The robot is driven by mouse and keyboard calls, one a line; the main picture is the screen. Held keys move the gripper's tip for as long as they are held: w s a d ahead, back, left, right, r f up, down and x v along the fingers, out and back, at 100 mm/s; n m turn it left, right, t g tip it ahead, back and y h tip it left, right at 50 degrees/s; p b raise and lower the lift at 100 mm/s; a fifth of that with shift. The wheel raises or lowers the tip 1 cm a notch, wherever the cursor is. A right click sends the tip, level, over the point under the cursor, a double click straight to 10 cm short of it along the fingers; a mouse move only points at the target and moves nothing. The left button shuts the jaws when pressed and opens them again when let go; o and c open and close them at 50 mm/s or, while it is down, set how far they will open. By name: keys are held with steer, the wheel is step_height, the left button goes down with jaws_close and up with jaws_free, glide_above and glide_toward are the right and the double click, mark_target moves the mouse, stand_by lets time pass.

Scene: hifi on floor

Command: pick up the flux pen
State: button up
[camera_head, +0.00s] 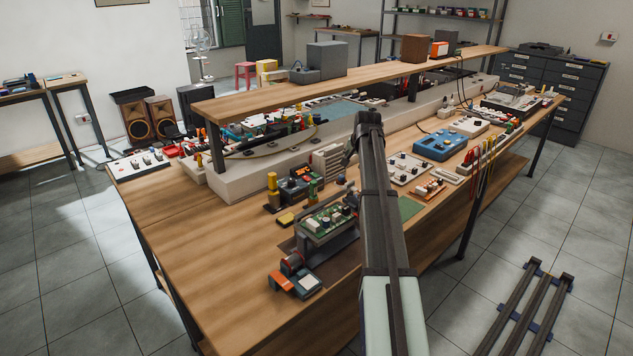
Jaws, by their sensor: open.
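I cannot make out the flux pen for certain among the many small items on the wooden workbench (190,240). A yellow-topped upright item (272,182) and a green upright item (313,188) stand near the middle of the bench, too small to name. My arm rises from the bottom centre and crosses in front of the bench's right part, hiding some of its surface. My gripper cannot be made out in this view.
A green circuit board (325,222) in a holder stands near an orange-and-grey device (296,281). A blue instrument (440,145) lies farther right. A raised wooden shelf (370,73) spans the bench's back. The bench's near left is bare. A dark rail frame (528,310) lies on the floor.

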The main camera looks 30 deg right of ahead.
steer(key=w+a+r+m+g+y+p, duration=0.1)
steer(key=w+a+r+g+p, duration=0.15)
steer(key=a+r, duration=0.45)
steer(key=m+g+y+p, duration=0.1)
steer(key=m+g+p, duration=0.1)
steer(key=g+p, duration=0.15)
glide_toward(313, 182)
steer(key=f, duration=0.2)
steer(key=f+p, duration=0.1)
steer(key=f, duration=0.2)
steer(key=shift+w+d+f+p, duration=0.2)
steer(key=shift+d+f+p, duration=0.1)
steer(key=shift+p, duration=0.05)
steer(key=shift+a+f+p, duration=0.2)
steer(key=shift+f+p, duration=0.85)
steer(key=shift+f, duration=1.6)
jaws_close()
